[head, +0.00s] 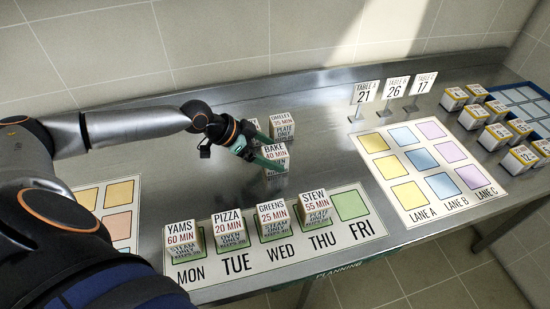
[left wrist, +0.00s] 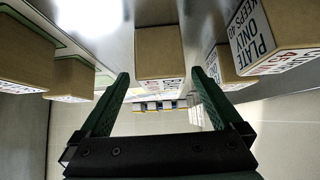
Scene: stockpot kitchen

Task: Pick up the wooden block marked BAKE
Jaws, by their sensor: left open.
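The wooden block marked BAKE 40 MIN (head: 275,153) stands on the steel counter, behind the planning mat. My left gripper (head: 271,149) is open at the block, with its green fingers reaching in from the left. In the left wrist view a plain brown block face (left wrist: 160,48), which appears to be this block, lies ahead between the two open fingertips (left wrist: 160,77). I cannot tell whether the fingers touch it. My right gripper is not in view.
Another block (head: 283,129) stands close behind BAKE. Several meal blocks, including STEW (head: 315,206), stand on the weekday mat (head: 352,204) in front. A lane mat (head: 407,207), table signs (head: 366,92) and several numbered blocks (head: 495,132) are to the right.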

